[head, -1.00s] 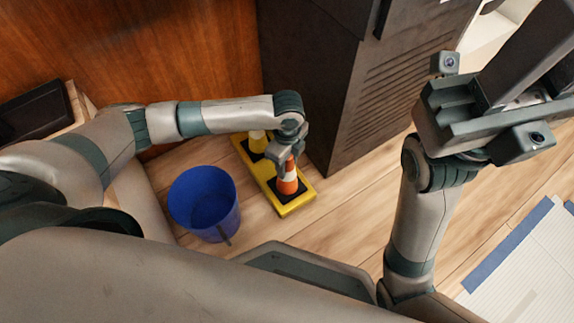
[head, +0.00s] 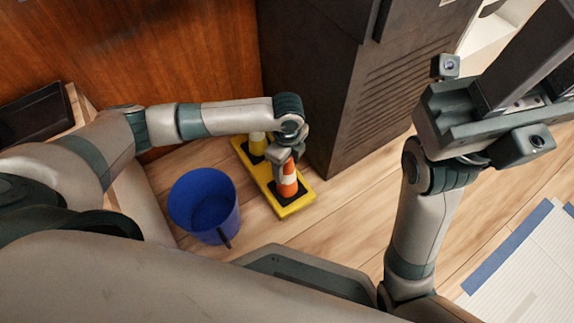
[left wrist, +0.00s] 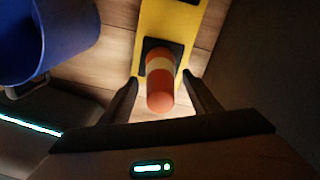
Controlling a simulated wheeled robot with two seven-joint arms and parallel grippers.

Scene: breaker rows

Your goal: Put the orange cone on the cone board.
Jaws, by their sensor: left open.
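The orange cone (head: 287,182) with a white band stands upright on the front part of the yellow cone board (head: 296,206). In the left wrist view the orange cone (left wrist: 160,88) is seen from above, with its dark square base on the yellow board (left wrist: 172,16). My left gripper (head: 288,165) is at the upper part of the cone. In the left wrist view its two fingers (left wrist: 161,88) are apart, one on each side of the cone, with gaps.
A blue bucket (head: 205,205) stands on the wood floor just left of the board. A dark cabinet (head: 330,90) stands close behind and right of it. Free floor (head: 345,210) lies to the right. A sheet with a blue edge (head: 530,255) lies at the lower right.

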